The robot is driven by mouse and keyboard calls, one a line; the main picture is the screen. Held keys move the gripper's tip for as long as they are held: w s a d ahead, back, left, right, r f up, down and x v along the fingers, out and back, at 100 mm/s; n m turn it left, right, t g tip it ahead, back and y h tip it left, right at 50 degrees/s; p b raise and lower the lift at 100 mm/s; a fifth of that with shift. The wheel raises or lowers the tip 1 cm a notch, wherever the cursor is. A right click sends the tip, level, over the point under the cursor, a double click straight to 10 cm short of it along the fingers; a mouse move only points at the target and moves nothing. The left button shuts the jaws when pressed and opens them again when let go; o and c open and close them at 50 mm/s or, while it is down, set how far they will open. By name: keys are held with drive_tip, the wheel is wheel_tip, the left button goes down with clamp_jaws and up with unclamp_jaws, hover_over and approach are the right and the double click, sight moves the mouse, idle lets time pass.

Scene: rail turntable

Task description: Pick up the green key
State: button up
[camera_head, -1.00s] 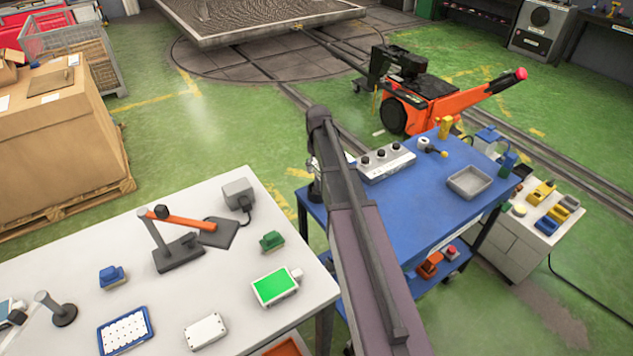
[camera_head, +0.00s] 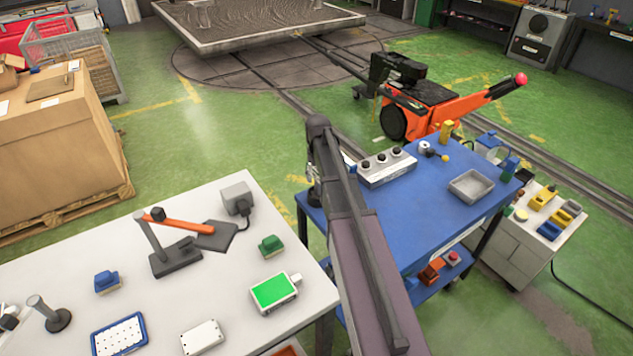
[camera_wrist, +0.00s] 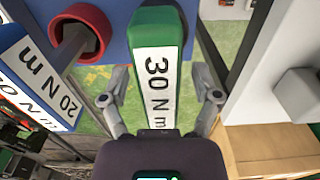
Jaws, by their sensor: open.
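The green key (camera_wrist: 157,30) is a green block with a white label reading "30 N m". It stands close up in the middle of the wrist view, with its label facing the camera. My gripper (camera_wrist: 161,88) is open. One finger is on each side of the green key's lower part, with a gap visible on both sides. The key's lower end is hidden behind my gripper body. In the head view my arm hides this key, and my gripper shows only partly beside the blue table.
A blue key (camera_wrist: 38,75) labelled "20 N m" and a red ring (camera_wrist: 80,32) are close on the left in the wrist view. The blue table (camera_head: 430,215) is right of my arm, the white table (camera_head: 215,285) left. A narrow floor gap separates them.

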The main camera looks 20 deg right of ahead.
drive_tip(key=shift+f+b, duration=0.25)
drive_tip(key=shift+b, duration=0.05)
idle(0.5)
clamp_jaws()
idle(0.3)
